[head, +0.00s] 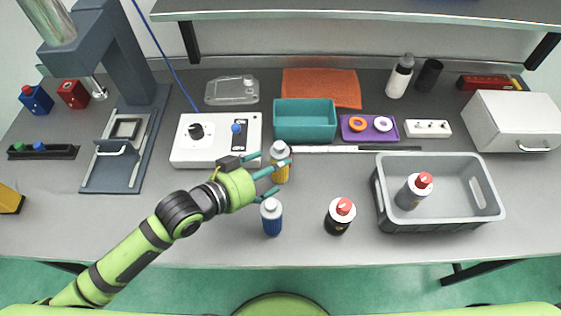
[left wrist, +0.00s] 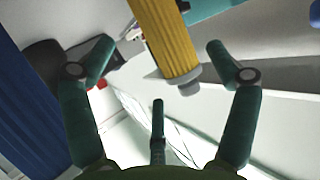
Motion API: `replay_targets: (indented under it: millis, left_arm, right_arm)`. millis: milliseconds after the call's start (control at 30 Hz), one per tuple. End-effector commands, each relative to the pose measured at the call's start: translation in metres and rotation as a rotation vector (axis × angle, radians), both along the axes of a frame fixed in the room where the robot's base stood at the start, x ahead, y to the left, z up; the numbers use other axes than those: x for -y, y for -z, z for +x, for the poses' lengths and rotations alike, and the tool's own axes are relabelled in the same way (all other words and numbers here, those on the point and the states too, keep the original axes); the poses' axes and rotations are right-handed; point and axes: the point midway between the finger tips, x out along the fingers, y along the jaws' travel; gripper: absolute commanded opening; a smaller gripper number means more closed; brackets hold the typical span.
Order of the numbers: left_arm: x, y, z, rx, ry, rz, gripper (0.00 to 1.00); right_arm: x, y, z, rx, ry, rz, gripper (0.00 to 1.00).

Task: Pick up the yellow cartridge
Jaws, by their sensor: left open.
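The yellow cartridge (head: 281,174), with a pale cap, stands upright on the grey bench. My left gripper (head: 282,178) is open beside it, its teal fingers reaching in from the left and partly overlapping it in the head view. In the left wrist view the yellow cartridge (left wrist: 165,38) lies between the two outer fingertips of my left gripper (left wrist: 160,50), with space visible on both sides. I cannot tell how deep it sits between the fingers. My right gripper is not in view.
A blue cartridge (head: 272,221) stands just in front of the gripper. A red-capped black cartridge (head: 340,220) is to its right. A grey crate (head: 440,222) holds another red-capped cartridge (head: 412,193). A white control box (head: 190,155), teal bin (head: 305,130) and a rod (head: 345,149) lie behind.

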Motion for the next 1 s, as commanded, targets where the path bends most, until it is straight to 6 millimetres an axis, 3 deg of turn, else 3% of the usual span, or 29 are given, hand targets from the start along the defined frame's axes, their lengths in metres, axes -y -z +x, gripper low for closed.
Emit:
replay_targets:
  millis: [100, 300, 633, 800, 1000]
  left_arm:
    - [0.01, 0.0, 0.013, -0.002, -0.001, -0.002, 0.87]
    - [0.026, 0.01, 0.03, -0.001, 0.0, -0.002, 0.87]
    - [0.03, 0.015, 0.033, -0.001, 0.001, 0.0, 0.87]
    - [0.029, 0.015, 0.033, -0.001, 0.001, 0.0, 0.24]
    - [0.029, 0.014, 0.033, 0.0, 0.001, 0.0, 0.24]
  right_arm:
    - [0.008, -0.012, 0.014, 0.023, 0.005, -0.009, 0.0]
    - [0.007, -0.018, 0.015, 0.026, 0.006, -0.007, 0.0]
    - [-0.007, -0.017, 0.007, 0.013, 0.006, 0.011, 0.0]
    - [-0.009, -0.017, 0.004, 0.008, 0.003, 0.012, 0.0]
    - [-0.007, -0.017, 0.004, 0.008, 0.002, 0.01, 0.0]
